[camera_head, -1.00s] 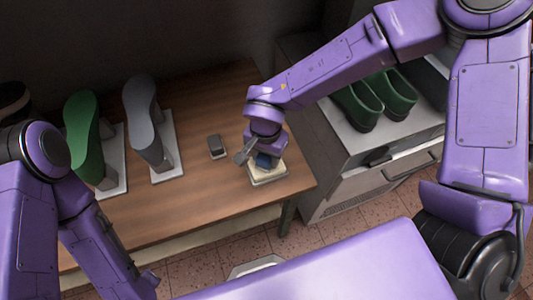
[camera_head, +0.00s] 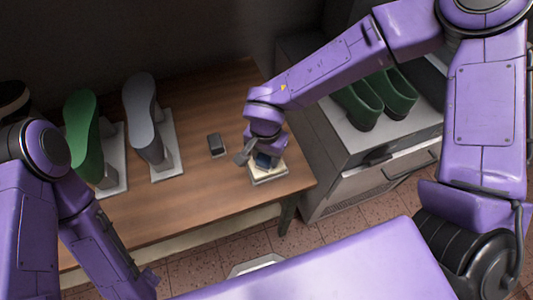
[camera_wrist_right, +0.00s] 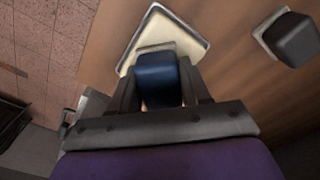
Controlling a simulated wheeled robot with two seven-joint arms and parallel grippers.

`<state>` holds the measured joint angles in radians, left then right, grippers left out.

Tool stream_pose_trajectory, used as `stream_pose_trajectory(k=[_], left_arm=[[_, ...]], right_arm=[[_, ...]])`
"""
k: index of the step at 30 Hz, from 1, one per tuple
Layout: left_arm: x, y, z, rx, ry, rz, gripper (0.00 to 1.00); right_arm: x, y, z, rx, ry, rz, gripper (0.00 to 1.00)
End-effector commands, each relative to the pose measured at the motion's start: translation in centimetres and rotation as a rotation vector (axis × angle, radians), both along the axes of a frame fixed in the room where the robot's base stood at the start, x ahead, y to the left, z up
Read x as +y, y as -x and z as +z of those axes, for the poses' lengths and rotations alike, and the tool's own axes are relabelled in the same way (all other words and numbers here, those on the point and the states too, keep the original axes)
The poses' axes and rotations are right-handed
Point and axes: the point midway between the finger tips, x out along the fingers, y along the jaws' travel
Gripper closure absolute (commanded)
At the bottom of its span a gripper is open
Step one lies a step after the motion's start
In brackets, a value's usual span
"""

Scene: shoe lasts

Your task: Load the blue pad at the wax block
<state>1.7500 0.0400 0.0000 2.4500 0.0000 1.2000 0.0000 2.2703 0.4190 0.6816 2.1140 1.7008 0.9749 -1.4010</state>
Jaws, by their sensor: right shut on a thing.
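The blue pad (camera_wrist_right: 158,80) is between the fingers of my right gripper (camera_wrist_right: 160,92), which is shut on it. In the head view the blue pad (camera_head: 266,160) shows just below the right gripper (camera_head: 256,157), at the wax block. The wax block (camera_wrist_right: 183,34) is a pale slab in a light tray; it also shows in the head view (camera_head: 268,174) near the table's right end. The pad's near end overlaps the wax in the picture; whether it touches is hard to tell. My left arm is at the left edge, and its gripper cannot be made out clearly.
A dark grey pad (camera_head: 215,144) on a small light base stands left of the wax block. A green last (camera_head: 84,135) and a grey last (camera_head: 145,120) stand on plates at the left. Green clogs (camera_head: 376,98) sit on a cabinet at the right.

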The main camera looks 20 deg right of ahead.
Motion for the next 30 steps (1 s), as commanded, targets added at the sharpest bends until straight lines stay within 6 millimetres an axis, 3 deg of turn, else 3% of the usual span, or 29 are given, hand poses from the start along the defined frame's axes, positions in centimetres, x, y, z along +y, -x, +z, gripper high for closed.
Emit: stream_pose_trajectory(k=[30], left_arm=[[0.0,-0.01,0.75,0.0,0.0,0.0,0.57]], right_arm=[[-0.01,0.08,-0.15,0.003,0.0,0.0,0.78]])
